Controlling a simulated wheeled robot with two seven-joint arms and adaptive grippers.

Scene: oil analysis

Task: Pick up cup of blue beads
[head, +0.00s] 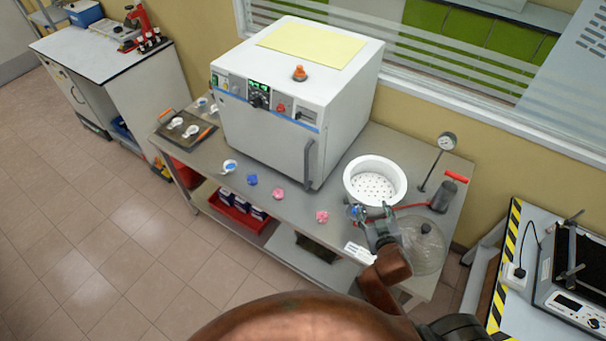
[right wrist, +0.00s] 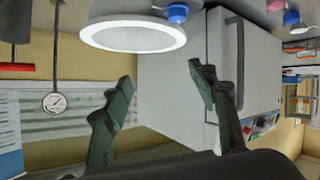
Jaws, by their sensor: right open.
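A small cup with blue contents (head: 356,211) stands on the bench at the lower left of the white perforated pot (head: 347,184). It also shows at the top of the right wrist view, where the blue cup (right wrist: 177,12) is beside the pot's rim. My right gripper (head: 371,212) is open at the pot's near side, with its left finger close to the blue cup and partly hiding it. In the right wrist view nothing shows between the fingers of my right gripper (right wrist: 161,80). My left gripper is out of view.
A white oven (head: 265,135) fills the middle of the bench. Another white cup with blue (head: 229,166), a blue lid-like piece (head: 252,180) and pink pieces (head: 278,194) lie along the front. A glass dome (head: 425,245) and a gauge (head: 447,142) stand at right.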

